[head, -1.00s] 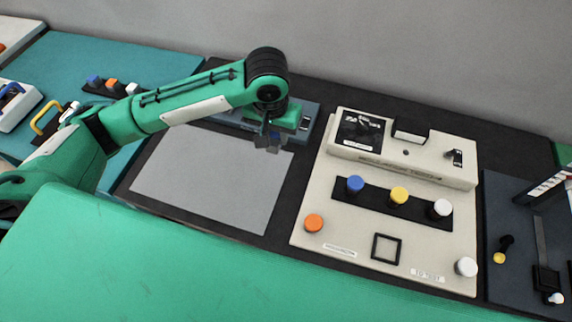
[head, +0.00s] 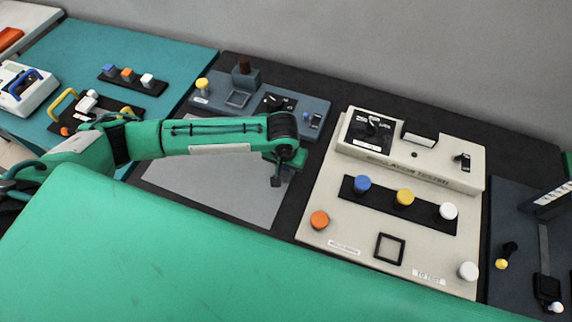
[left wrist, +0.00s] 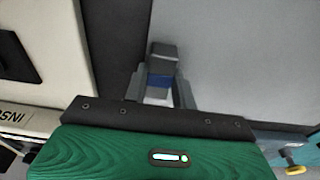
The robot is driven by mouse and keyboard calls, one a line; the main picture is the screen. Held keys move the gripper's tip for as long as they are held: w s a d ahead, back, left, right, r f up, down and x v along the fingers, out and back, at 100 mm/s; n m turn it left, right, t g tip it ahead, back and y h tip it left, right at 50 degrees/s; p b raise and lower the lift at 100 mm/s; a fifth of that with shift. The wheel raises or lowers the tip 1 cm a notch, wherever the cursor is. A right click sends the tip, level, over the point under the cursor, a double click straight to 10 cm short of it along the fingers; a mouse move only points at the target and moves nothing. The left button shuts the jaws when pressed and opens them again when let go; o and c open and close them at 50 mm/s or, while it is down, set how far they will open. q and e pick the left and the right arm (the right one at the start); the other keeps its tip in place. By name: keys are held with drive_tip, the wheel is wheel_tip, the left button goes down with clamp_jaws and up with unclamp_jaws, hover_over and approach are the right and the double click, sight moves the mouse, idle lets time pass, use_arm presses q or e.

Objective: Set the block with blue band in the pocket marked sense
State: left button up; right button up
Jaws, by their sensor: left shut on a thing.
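My left gripper (head: 277,180) hangs over the right part of the grey mat (head: 230,200), left of the beige tester panel (head: 330,200). In the left wrist view, its fingers (left wrist: 162,90) are shut on a block with a blue band (left wrist: 161,81). The block has a dark grey end and a pale part below the band. In the head view, the block is too small to make out clearly. A black square frame (head: 389,249) lies on the front of the panel. The small labels beside it do not clearly read "sense". My right gripper is not in view.
The panel carries blue (head: 362,184), yellow (head: 405,197), white (head: 448,211) and orange (head: 319,220) knobs. A dark unit (head: 520,240) is at right.

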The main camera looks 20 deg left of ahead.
use_arm(q)
drive_tip(key=o, duration=0.7)
drive_tip(key=shift+f, duration=0.1)
drive_tip(key=o, duration=0.3)
drive_tip(key=shift+o, duration=0.3)
